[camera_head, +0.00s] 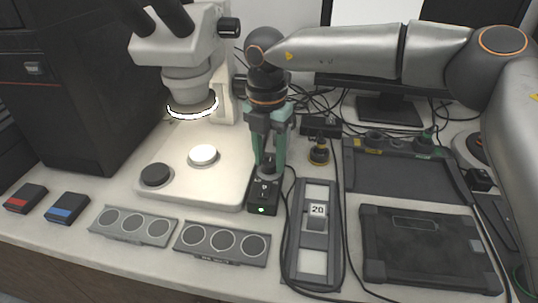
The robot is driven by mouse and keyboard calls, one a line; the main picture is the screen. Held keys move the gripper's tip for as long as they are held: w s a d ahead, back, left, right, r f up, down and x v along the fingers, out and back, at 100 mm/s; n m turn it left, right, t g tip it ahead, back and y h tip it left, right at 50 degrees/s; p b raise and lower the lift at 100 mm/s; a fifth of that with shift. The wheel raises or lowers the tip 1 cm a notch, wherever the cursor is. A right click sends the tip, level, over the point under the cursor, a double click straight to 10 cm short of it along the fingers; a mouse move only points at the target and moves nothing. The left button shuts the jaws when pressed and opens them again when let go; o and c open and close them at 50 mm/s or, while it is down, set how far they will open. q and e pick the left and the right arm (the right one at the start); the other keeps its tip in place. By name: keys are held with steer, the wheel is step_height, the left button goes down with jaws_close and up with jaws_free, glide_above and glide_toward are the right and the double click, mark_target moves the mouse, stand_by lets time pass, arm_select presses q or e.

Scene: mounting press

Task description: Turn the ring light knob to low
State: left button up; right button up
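The ring light (193,108) glows white under the microscope head. Its black control box (262,198) stands on the table right of the microscope base, with a green lamp lit on its front. A grey knob (269,173) is on top of the box. My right gripper (269,165) points down over the box, with its two green fingers apart, one on each side of the knob. I cannot tell whether the fingertips touch the knob. The knob's setting is not readable. My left gripper is not in view.
The microscope base (215,185) stands left of the box. A grey holder marked 20 (317,209) lies close on the right, with a cable beside it. Dark trays (430,250) are farther right. Two grey three-disc plates (133,224) lie in front.

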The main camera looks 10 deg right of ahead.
jaws_close()
